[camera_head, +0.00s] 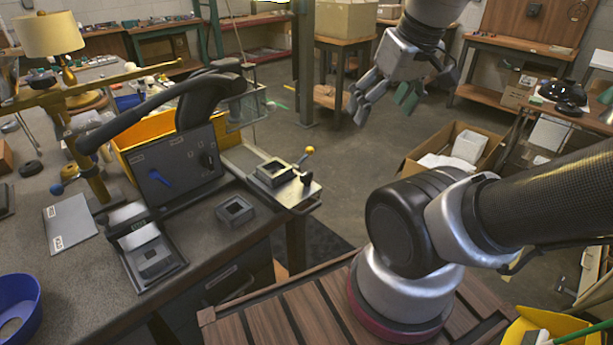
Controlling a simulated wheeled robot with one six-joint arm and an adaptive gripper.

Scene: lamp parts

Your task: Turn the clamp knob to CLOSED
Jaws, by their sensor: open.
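A dark grey machine panel (178,165) stands on the workbench at left. It carries a blue lever (160,178) and a black knob (207,160). A small clamp plate (290,190) at the bench's right corner has another black knob (306,179) and a yellow-tipped lever (308,151). The labels are too small to read, so I cannot tell which knob is the clamp knob or how it is set. My gripper (376,103) is open and empty in the air at upper centre, right of the bench and well apart from both knobs.
A black press arm (145,118) reaches over the panel. A square grey block (235,210) lies on the bench, with a blue bowl (18,305) at lower left. A brass lamp (50,38) stands behind. An open cardboard box (450,150) is on the floor at right.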

